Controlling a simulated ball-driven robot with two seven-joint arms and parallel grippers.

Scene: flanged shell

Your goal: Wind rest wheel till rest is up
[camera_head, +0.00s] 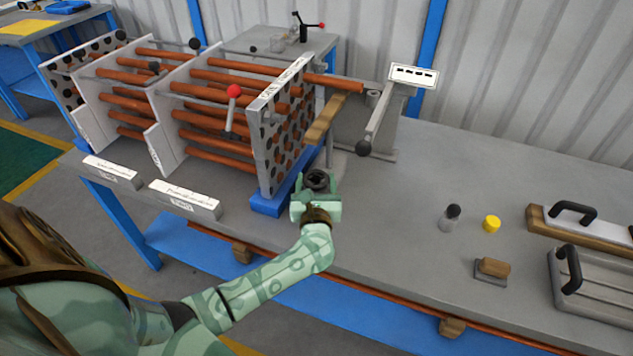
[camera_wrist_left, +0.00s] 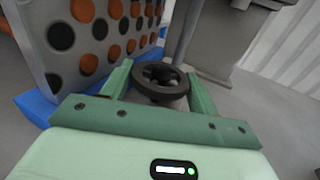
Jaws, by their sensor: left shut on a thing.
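The rest wheel (camera_head: 317,180) is a small dark handwheel in front of the right end of the tube bundle. It also shows in the left wrist view (camera_wrist_left: 160,80), upper middle, lying between the two green fingers. My left gripper (camera_head: 316,192) is shut on the wheel, with a finger on either side of its rim. A wooden rest (camera_head: 327,118) slopes beside the perforated end plate (camera_head: 283,125), near the protruding tube (camera_head: 334,81). Whether the rest touches the tube I cannot tell. My right gripper is not in view.
The tube bundle with its white baffles (camera_head: 180,120) stands left of the wheel on blue blocks (camera_head: 268,205). A grey stand with a lever (camera_head: 375,125) is behind the wheel. The bench is clear to the right up to a small cylinder (camera_head: 450,220) and a yellow cap (camera_head: 491,224).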

